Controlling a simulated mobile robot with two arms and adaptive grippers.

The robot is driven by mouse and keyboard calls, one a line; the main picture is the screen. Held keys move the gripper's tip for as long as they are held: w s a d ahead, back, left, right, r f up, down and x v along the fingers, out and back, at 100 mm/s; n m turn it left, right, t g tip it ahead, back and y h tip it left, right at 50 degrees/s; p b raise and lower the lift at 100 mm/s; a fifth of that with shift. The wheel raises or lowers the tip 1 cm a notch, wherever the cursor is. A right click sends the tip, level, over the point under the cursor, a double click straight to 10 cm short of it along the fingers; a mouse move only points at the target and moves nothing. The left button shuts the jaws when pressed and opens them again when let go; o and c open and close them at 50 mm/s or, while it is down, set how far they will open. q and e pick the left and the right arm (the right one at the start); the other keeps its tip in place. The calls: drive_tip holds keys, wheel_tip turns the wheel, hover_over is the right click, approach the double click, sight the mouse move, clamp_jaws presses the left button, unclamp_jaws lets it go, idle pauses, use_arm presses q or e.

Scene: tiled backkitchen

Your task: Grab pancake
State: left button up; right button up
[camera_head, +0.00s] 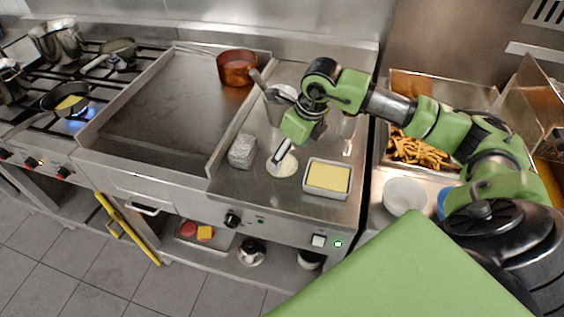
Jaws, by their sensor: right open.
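A small pale round pancake (287,168) lies flat on the steel counter section right of the griddle, near its front. My right gripper (281,153) reaches down to it from above, with its fingers over the pancake's back left part. The gripper is open, and nothing shows lifted in it. Whether a fingertip touches the pancake I cannot tell. My left gripper is not in view.
A foil-like grey block (243,151) stands close left of the pancake, and a metal tray with a yellow block (328,178) close right. A copper pot (237,68) stands behind. White plates (404,195) and fries (417,150) are at the right. The griddle (155,105) is mostly bare.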

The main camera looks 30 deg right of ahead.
sight(284, 164)
drive_tip(key=x, duration=0.1)
drive_tip(key=p+x, duration=0.1)
drive_tip(key=x, duration=0.2)
drive_tip(key=shift+w+a, duration=0.25)
drive_tip(key=shift+a, duration=0.05)
drive_tip(key=c, duration=1.2)
drive_tip(key=shift+r, duration=0.15)
